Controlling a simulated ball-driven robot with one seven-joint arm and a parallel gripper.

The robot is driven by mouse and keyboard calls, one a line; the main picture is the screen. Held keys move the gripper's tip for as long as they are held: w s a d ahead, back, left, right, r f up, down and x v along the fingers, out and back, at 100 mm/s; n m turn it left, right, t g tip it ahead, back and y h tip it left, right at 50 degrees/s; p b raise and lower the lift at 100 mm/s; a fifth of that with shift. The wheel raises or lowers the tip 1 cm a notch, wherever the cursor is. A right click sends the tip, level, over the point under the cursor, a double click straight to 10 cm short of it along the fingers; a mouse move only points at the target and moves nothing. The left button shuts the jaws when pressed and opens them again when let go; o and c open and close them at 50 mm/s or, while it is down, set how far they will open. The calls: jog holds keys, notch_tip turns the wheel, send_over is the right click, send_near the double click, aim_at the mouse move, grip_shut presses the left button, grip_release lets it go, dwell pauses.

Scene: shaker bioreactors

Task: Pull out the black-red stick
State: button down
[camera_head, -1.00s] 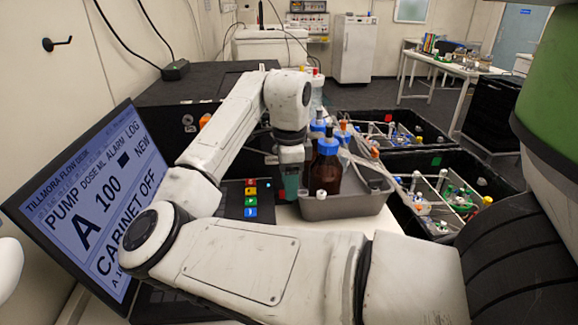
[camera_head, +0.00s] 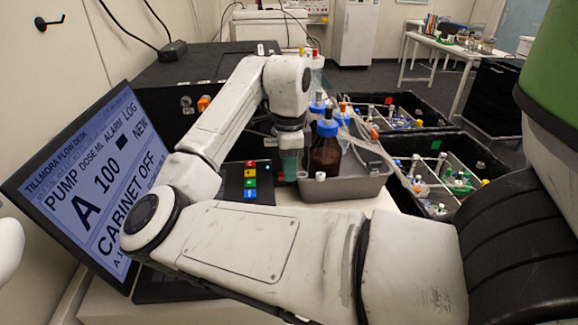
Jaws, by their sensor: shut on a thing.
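My gripper (camera_head: 289,166) is at the end of my white arm, just left of a brown bottle with a blue cap (camera_head: 325,150) and right of a small panel with coloured buttons (camera_head: 250,180). Its dark tip and teal part point downward. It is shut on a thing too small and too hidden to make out. I cannot pick out the black-red stick in this view; the wrist and arm cover much of the area around the tip.
A grey tray (camera_head: 365,184) holds bottles and tubing close to the right of my gripper. Black crates (camera_head: 402,112) with glassware stand farther right. A tilted screen (camera_head: 92,180) is at left, and a large black box (camera_head: 165,85) stands behind my arm.

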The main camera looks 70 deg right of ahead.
jog(key=shift+s+d, duration=0.1)
jog(key=shift+s, duration=0.05)
jog(key=shift+s+d+p, duration=0.1)
jog(key=shift+s+p, duration=0.2)
jog(key=shift+p, duration=0.1)
jog(key=shift+s+d+p, duration=0.3)
jog(key=shift+s+p, duration=0.15)
jog(key=shift+s, duration=0.25)
dwell(0.5)
jog(key=shift+s+d+p, duration=0.3)
jog(key=shift+s, duration=0.35)
jog(key=shift+s+d+p, duration=0.25)
jog(key=shift+s, duration=0.4)
